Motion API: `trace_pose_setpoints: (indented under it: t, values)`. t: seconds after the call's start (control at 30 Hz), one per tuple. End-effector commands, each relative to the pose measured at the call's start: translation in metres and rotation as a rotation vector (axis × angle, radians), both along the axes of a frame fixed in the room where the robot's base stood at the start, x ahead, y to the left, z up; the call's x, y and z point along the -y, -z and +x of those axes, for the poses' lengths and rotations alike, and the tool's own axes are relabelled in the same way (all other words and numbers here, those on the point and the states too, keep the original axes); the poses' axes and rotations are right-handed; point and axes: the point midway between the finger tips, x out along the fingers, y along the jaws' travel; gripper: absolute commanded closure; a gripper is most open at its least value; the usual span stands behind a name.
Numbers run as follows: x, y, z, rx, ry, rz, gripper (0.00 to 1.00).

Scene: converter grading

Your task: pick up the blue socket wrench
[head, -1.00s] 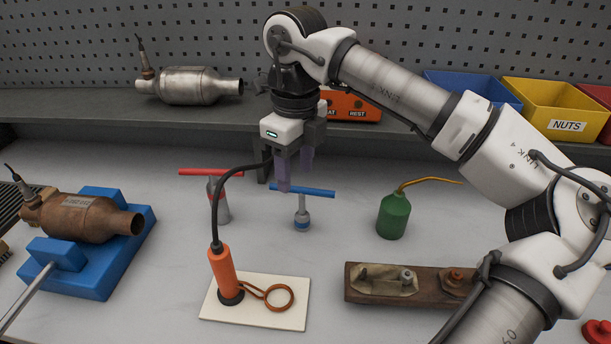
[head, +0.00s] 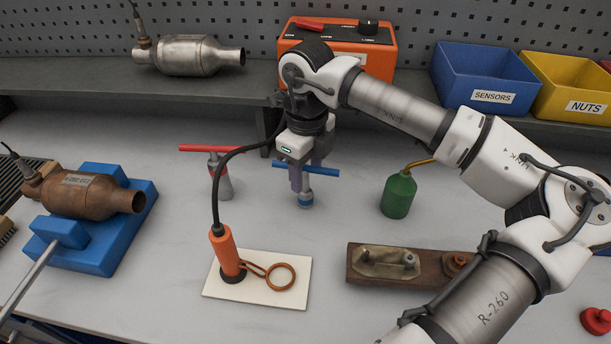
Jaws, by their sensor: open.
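The blue socket wrench (head: 327,172) stands upright on the bench in the head view, with its blue crossbar on top and a grey socket body with a blue band below. My gripper (head: 306,176) points down at the crossbar with its jaws open. One finger is in front of the bar and the other appears behind it, so the jaws seem to straddle it. The fingers hide part of the bar and the upper shaft. Whether a finger touches the bar I cannot tell.
A similar red-handled wrench (head: 222,180) stands just left. An orange heater tool (head: 225,253) with a cable rises from a white plate (head: 262,292). A green oil can (head: 398,195) stands right. A converter (head: 90,197) sits in a blue cradle (head: 95,257) at left.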

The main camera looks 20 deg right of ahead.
Motion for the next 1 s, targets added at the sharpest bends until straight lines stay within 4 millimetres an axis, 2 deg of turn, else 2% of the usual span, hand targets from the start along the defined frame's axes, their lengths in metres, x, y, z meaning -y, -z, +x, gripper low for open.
trace_pose_setpoints:
  t: [0.3,0.57,0.93,1.0]
  values:
    - [0.000,0.040,0.007,-0.001,-0.001,0.002,0.50]
    - [0.000,0.045,0.007,0.000,-0.001,0.000,0.50]
    - [0.000,0.044,0.007,0.000,-0.001,0.000,0.97]
    - [0.000,0.044,0.007,0.000,-0.001,0.000,1.00]
